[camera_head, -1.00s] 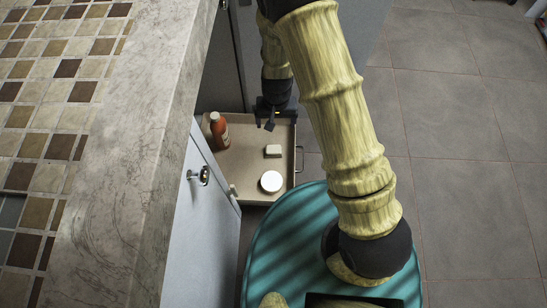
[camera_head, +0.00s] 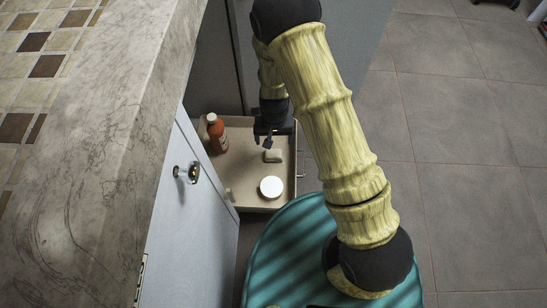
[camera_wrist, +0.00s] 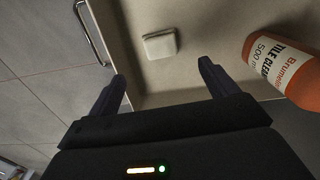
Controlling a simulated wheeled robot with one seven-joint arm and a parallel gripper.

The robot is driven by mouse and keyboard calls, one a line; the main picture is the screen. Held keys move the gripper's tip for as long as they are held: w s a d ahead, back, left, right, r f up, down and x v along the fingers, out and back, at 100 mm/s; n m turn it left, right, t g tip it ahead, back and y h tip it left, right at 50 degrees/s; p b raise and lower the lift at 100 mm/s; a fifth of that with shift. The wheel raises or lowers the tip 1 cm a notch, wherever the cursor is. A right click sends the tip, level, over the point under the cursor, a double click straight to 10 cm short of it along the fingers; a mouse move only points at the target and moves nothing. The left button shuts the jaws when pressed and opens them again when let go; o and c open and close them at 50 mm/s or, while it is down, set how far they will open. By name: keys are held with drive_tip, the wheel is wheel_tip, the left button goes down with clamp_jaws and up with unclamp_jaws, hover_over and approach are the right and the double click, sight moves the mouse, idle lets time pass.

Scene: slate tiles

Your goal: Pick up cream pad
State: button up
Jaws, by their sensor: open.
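The cream pad (camera_head: 273,156) is a small pale block lying flat on the floor of a beige drawer (camera_head: 246,192). In the wrist view the pad (camera_wrist: 160,45) lies ahead of the fingertips, between their lines and apart from both. My gripper (camera_head: 263,144) is above the drawer, just behind the pad in the head view. In the wrist view my gripper (camera_wrist: 163,72) has its two dark fingers spread wide with nothing between them.
An orange tile cleaner bottle (camera_head: 216,133) stands in the drawer's left corner; it is close to the right finger in the wrist view (camera_wrist: 285,65). A round white lidded item (camera_head: 271,187) sits nearer. The drawer has a metal handle (camera_wrist: 92,32). A counter (camera_head: 110,130) rises at left.

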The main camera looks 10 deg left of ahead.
drive_tip(key=b, duration=0.3)
hover_over(273, 153)
wheel_tip(273, 153, down, 6)
drive_tip(key=shift+d+r, duration=0.15)
drive_tip(key=shift+r, duration=0.1)
wheel_tip(273, 153, down, 5)
drive_tip(key=b, duration=0.5)
drive_tip(key=shift+f, duration=0.15)
drive_tip(key=c, duration=1.1)
drive_tip(key=shift+o, duration=0.2)
drive_tip(key=shift+r, duration=0.2)
